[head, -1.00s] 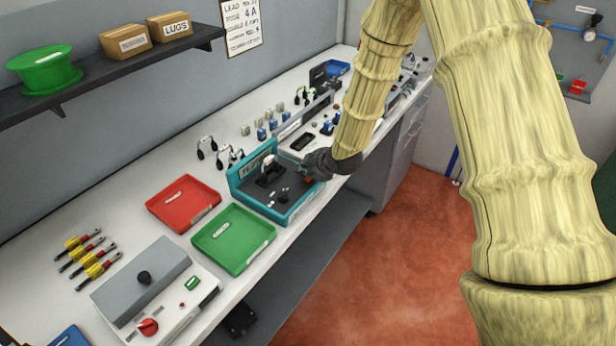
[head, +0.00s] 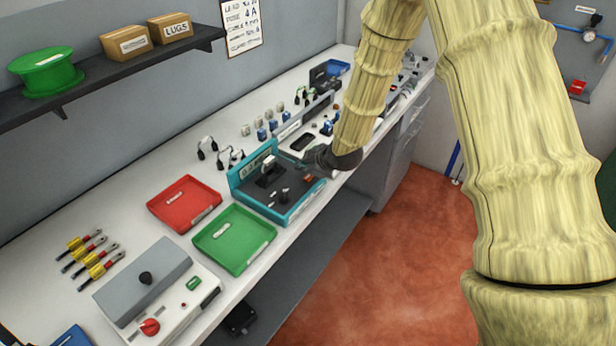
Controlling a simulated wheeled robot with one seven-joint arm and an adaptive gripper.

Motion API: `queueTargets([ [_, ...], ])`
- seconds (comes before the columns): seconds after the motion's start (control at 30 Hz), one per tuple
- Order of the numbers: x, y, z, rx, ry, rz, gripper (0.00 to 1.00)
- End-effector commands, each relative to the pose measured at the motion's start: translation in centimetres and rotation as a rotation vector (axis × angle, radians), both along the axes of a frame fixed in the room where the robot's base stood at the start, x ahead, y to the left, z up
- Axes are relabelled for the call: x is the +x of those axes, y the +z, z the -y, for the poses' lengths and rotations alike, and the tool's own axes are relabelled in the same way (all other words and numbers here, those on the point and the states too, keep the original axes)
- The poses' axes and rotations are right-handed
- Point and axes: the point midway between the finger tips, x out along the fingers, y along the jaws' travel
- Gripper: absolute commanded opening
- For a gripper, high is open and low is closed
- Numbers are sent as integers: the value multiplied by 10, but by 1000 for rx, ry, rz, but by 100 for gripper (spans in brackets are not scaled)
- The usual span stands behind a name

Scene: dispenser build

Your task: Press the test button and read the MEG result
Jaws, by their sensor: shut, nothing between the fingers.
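A teal open-topped case (head: 290,217) with a dark panel stands on the bench in the head view. A light label on its raised back edge is too small to read surely. A light part and small dark posts stand on the panel. My gripper (head: 308,172) is shut and empty, low over the right end of this case. A small reddish spot shows by the fingertips; I cannot tell whether they touch anything. No test button or MEG reading can be made out; the gripper and wrist cover part of the case's right end.
A red tray (head: 158,212) and a green tray (head: 238,268) lie left of the case. Small parts crowd the bench behind.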

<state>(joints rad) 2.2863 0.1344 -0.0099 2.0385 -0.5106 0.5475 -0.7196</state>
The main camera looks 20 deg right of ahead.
Motion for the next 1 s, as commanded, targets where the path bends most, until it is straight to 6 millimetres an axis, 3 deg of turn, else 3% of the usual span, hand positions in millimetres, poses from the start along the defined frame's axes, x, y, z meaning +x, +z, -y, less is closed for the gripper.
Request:
queueTargets([
  [0.7, 0, 50, 0, -1, 1, 0, 0],
  [1.0, 0, 50, 0, -1, 1, 0, 0],
])
